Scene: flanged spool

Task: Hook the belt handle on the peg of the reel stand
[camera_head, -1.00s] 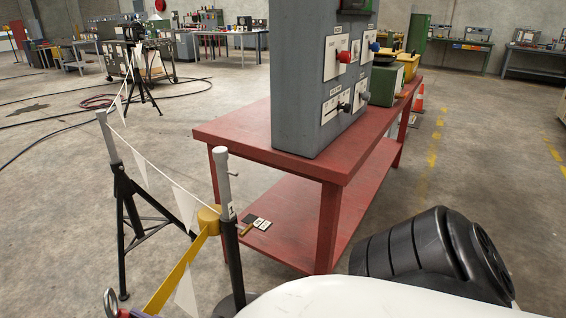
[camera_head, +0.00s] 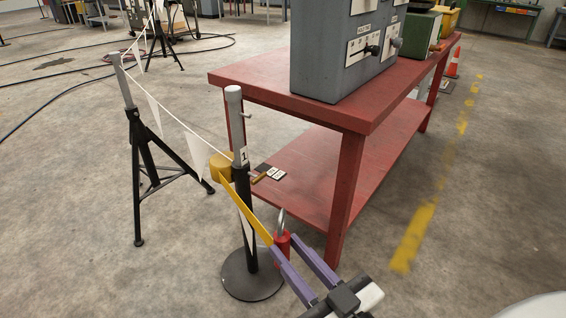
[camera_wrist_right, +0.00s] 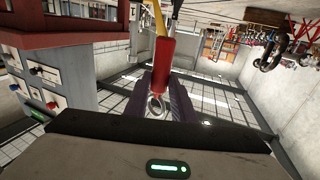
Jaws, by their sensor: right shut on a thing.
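The reel stand (camera_head: 240,218) is upright, with a grey upper post, a black lower post and a round base. A short peg (camera_head: 247,115) sticks out to the right near its top. A yellow reel (camera_head: 221,166) sits at mid height. A yellow belt (camera_head: 246,210) runs tautly from it down to the red handle (camera_head: 283,243), which has a metal ring. My right gripper (camera_head: 286,248), with purple fingers, is shut on the handle, low and right of the post, well below the peg. The handle (camera_wrist_right: 161,66) and its ring (camera_wrist_right: 155,104) also show in the wrist view. My left gripper is not in view.
A red table (camera_head: 335,118) with a grey control box (camera_head: 345,50) stands close behind the stand, to the right. A black tripod (camera_head: 150,160) with a flagged line (camera_head: 196,150) stands to the left. The floor on the right is open.

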